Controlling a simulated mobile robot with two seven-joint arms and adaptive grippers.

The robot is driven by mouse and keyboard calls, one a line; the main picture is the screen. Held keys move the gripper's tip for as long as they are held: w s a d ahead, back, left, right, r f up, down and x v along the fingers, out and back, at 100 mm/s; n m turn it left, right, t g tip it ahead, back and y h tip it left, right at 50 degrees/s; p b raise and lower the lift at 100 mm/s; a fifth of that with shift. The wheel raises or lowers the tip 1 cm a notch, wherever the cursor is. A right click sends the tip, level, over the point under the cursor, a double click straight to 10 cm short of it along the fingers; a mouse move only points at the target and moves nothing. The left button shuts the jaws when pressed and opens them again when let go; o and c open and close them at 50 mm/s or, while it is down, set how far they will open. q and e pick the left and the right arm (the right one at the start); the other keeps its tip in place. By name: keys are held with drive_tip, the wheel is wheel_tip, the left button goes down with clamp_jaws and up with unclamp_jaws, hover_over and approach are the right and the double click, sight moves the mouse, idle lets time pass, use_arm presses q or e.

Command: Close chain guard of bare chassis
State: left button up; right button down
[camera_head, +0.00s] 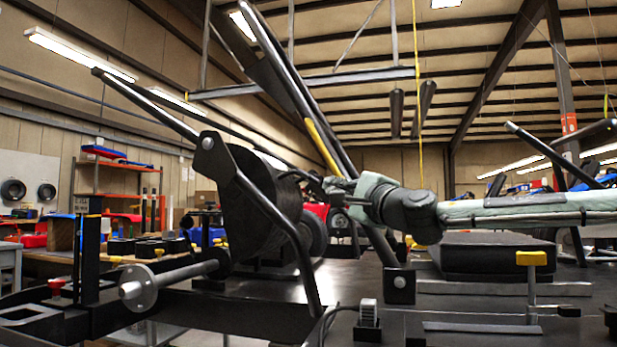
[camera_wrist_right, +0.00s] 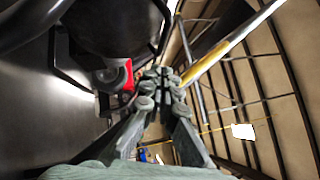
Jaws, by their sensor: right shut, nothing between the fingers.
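The bare chassis (camera_head: 240,312) is a dark frame with tubes, an axle and a round hub at the lower left of the head view. A long dark bar with a yellow section (camera_head: 322,144) stands tilted up above it; I cannot tell whether this is the chain guard. The bar also shows in the right wrist view (camera_wrist_right: 205,62). My right gripper (camera_head: 328,188) is shut and empty, near the bar's lower part, behind the dark seat-like shell; I cannot tell if it touches. Its fingertips meet in the wrist view (camera_wrist_right: 160,75). My left gripper is not in view.
A dark shell (camera_head: 250,200) and a bent tube (camera_head: 275,215) stand left of my right gripper. A black block (camera_head: 497,256) and a yellow-topped clamp (camera_head: 531,258) are at the right. An orange shelf (camera_head: 115,165) stands at the back left.

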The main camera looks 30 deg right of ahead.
sight(300, 174)
drive_tip(key=w, duration=0.1)
drive_tip(key=w+a+r, duration=0.1)
drive_tip(key=w, duration=0.3)
drive_tip(key=shift+w+a+r, duration=0.2)
drive_tip(key=shift+r, duration=0.15)
drive_tip(key=shift+w+a+r, duration=0.2)
drive_tip(key=shift+w+a, duration=0.2)
drive_tip(key=shift+r, duration=0.1)
